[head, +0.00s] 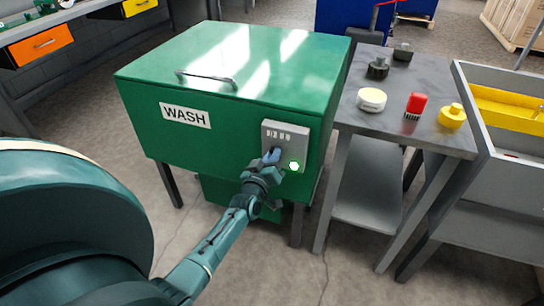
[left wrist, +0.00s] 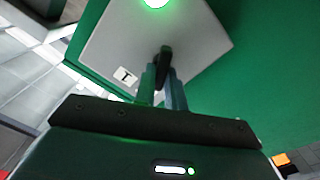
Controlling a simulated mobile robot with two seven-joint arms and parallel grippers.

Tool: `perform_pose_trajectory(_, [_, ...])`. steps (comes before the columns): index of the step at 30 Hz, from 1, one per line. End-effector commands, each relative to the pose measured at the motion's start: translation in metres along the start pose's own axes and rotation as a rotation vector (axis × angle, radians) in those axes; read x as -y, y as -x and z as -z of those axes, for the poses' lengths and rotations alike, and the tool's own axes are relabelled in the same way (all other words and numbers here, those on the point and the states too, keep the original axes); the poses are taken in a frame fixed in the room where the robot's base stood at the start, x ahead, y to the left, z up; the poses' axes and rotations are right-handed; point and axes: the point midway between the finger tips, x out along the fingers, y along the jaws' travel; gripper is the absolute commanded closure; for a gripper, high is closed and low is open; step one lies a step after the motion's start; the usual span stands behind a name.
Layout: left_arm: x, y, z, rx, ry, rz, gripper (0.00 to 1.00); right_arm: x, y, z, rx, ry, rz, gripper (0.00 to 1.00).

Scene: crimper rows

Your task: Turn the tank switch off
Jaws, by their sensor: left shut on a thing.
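The green wash tank (head: 230,80) stands in the middle of the head view, with a WASH label on its front. A grey switch panel (head: 285,135) is on its front right and also fills the top of the left wrist view (left wrist: 205,45). A green lamp (head: 294,166) glows on the panel; it also shows in the left wrist view (left wrist: 157,3). My left gripper (head: 273,158) is at the panel. In the left wrist view its fingers are shut on the dark switch knob (left wrist: 164,58). The knob's setting is partly hidden by the fingers. My right gripper is not in view.
A grey side table (head: 435,80) right of the tank holds a white round tub (head: 371,99), a red brush (head: 415,104), a yellow item (head: 452,115) and dark parts (head: 378,68). A grey bin (head: 500,190) stands at far right. The floor before the tank is clear.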

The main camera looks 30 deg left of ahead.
Motion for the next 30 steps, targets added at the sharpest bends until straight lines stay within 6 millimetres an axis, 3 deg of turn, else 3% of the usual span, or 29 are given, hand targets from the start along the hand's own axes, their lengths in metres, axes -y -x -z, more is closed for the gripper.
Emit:
perform_pose_trajectory(12, [-0.0008,-0.0009,0.0012,-0.002,0.012,-0.001,1.00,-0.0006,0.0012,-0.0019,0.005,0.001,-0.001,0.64])
perform_pose_trajectory(13, [-0.0008,-0.0009,0.0012,-0.003,0.012,-0.001,0.87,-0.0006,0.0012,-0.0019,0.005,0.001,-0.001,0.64])
perform_pose_trajectory(20, [-0.0004,-0.0005,0.0007,-0.002,0.010,-0.001,0.68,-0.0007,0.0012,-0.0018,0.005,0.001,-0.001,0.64])
perform_pose_trajectory(30, [0.0000,0.0053,-0.0001,0.001,0.008,0.001,0.66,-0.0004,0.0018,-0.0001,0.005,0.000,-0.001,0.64])
